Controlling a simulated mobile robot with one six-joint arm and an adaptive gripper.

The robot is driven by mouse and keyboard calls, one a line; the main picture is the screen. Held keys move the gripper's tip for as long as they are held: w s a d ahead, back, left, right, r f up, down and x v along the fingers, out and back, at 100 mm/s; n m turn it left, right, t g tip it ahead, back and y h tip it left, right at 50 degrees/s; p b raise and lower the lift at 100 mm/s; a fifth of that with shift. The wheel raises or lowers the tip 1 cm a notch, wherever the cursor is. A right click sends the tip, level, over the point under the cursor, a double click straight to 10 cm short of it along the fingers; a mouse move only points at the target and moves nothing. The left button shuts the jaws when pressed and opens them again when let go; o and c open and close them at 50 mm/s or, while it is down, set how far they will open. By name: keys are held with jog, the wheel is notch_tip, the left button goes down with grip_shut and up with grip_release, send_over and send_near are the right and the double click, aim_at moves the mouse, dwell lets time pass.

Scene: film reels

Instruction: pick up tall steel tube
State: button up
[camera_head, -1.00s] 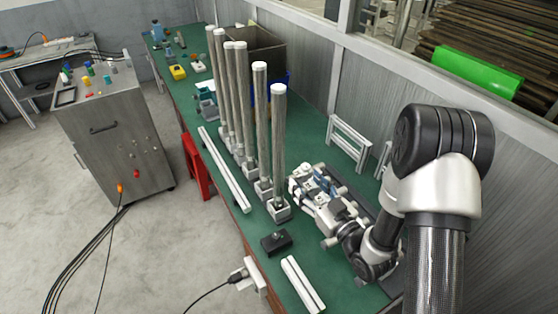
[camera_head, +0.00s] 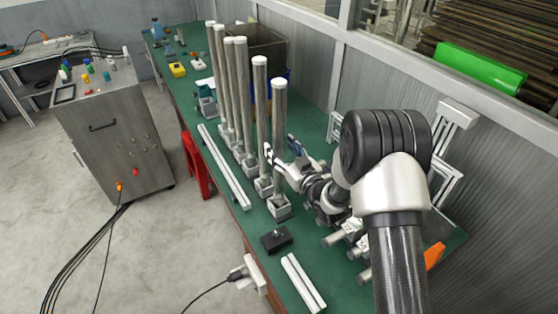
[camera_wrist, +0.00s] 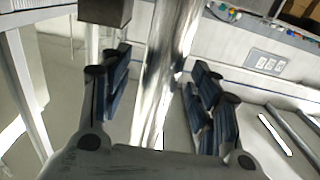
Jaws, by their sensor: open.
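Several tall steel tubes with white caps stand upright in a row on the green bench. The nearest tall steel tube (camera_head: 279,112) stands in a small grey base block (camera_head: 279,208). My gripper (camera_head: 281,150) is open at about the middle height of this tube. One finger shows in front of the tube, while the blue pad of the other shows to its right. In the wrist view, a shiny tube (camera_wrist: 166,60) runs between the two spread fingers with gaps on both sides.
The neighbouring tube (camera_head: 260,120) stands close behind to the left. A black block (camera_head: 276,240) and white rails (camera_head: 303,283) lie near the bench's front. Metal frames (camera_head: 446,150) stand by the wall at right. A dark box (camera_head: 258,43) is at the back.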

jog(key=shift+x, duration=0.8)
jog(key=shift+c, duration=0.2)
grip_shut()
jog(key=shift+r, duration=0.15)
